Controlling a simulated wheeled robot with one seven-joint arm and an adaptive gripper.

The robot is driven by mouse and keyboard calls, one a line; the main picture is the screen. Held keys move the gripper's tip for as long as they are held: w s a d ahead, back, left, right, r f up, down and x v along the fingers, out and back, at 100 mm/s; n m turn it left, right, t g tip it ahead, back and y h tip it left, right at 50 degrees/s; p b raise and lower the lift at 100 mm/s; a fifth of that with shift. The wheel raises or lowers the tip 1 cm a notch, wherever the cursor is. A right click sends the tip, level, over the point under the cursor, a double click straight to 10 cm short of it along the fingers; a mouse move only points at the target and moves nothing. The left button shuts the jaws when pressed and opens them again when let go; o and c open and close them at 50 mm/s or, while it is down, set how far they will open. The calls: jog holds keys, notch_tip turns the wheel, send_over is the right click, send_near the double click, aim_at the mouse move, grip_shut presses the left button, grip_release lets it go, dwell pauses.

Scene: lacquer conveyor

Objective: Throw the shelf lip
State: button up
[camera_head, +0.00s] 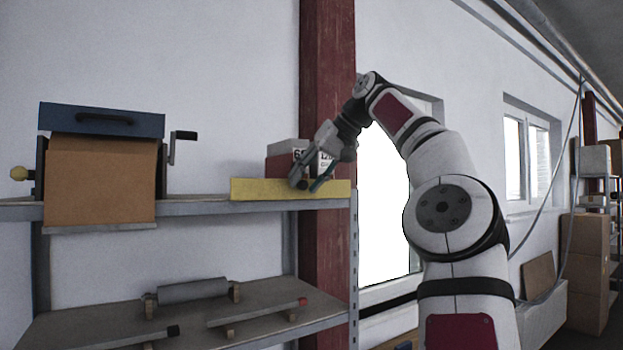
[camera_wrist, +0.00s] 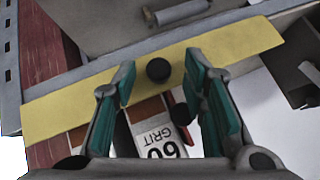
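The shelf lip is a long yellow strip (camera_head: 258,189) along the right front edge of the upper shelf. It stands up and hides the foot of the boxes behind it. In the wrist view the yellow lip (camera_wrist: 235,44) crosses the picture on a slant, with a round black knob (camera_wrist: 158,70) on it. My gripper (camera_head: 308,184) is at the lip. In the wrist view its teal-padded fingers (camera_wrist: 156,76) are spread, one on each side of the knob, with gaps to it. I cannot tell whether the fingertips touch the lip.
Grit boxes (camera_head: 287,152) stand right behind the lip; a "60 GRIT" label (camera_wrist: 152,138) shows between my fingers. Rollers (camera_head: 193,290) lie on the lower shelf. A red column (camera_head: 325,60) rises behind.

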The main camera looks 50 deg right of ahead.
aim_at(306, 185)
jog(key=v, duration=0.3)
jog(key=shift+s+d, duration=0.15)
jog(key=shift+s, duration=0.35)
jog(key=s+d, duration=0.1)
jog(key=s, duration=1)
jog(key=shift+d, duration=0.3)
jog(key=shift+w+f, duration=0.1)
